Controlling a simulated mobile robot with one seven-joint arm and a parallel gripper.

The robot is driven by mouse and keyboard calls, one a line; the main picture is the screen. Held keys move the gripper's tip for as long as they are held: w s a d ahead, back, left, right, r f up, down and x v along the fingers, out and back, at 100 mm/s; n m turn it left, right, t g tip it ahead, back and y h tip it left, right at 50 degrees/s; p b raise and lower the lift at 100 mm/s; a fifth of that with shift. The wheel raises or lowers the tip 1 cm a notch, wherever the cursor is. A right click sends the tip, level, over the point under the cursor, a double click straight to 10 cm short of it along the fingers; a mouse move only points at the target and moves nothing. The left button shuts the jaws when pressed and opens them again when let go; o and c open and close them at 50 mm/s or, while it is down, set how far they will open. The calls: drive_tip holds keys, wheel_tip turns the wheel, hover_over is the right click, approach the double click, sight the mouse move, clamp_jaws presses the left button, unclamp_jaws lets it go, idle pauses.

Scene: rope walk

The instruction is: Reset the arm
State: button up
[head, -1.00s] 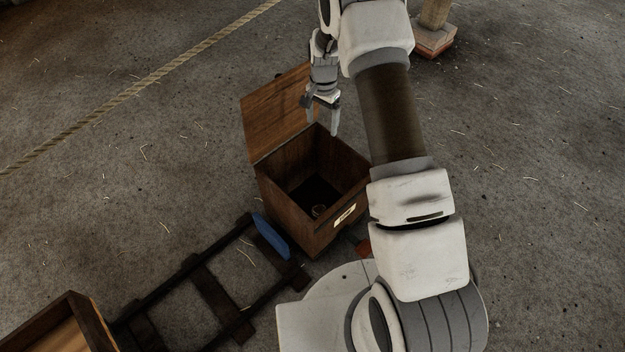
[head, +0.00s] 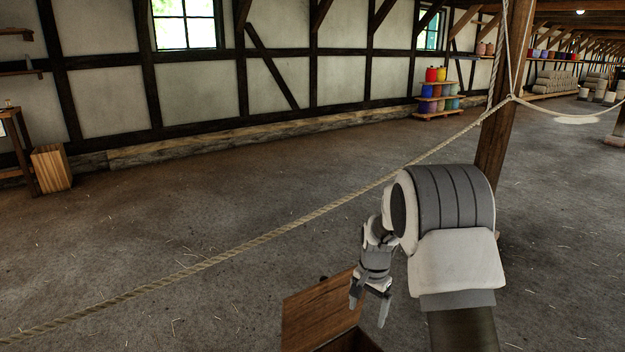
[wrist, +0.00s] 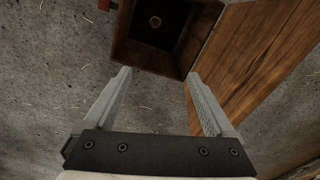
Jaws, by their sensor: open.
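My gripper (head: 369,303) is open and empty, pointing down above the wooden box in the head view. In the wrist view my gripper (wrist: 160,88) shows two spread fingers with nothing between them. The wooden box's raised lid (head: 312,312) stands open just left of my gripper, and most of the box is cut off by the lower picture edge. The lid (wrist: 255,65) fills the right side there.
A taut rope (head: 270,236) runs across the floor behind the box to a wooden post (head: 503,115) at the right. A shelf with coloured containers (head: 440,95) stands by the far wall. A wooden bin (head: 52,168) stands at the left. The floor between is clear.

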drive_tip(key=s+r+n+t, duration=0.1)
drive_tip(key=s+r+n, duration=0.1)
drive_tip(key=s+r, duration=0.6)
drive_tip(key=s+r+n+t, duration=0.15)
drive_tip(key=s+r, duration=0.25)
drive_tip(key=r, duration=0.8)
drive_tip(key=s+r+n+t, duration=0.1)
drive_tip(key=s+r+n, duration=0.1)
drive_tip(key=s, duration=0.8)
drive_tip(key=s+r+n+t, duration=0.1)
drive_tip(key=s+r+n, duration=0.1)
drive_tip(key=s, duration=0.7)
drive_tip(key=shift+s+d+r+n, duration=0.15)
drive_tip(key=shift+s+r+n, duration=0.25)
drive_tip(key=shift+r, duration=0.15)
wheel_tip(320, 180, up, 22)
drive_tip(key=p, duration=2.2)
drive_tip(key=shift+r+p, duration=0.25)
drive_tip(key=shift+p, duration=0.1)
drive_tip(key=shift+c, duration=0.3)
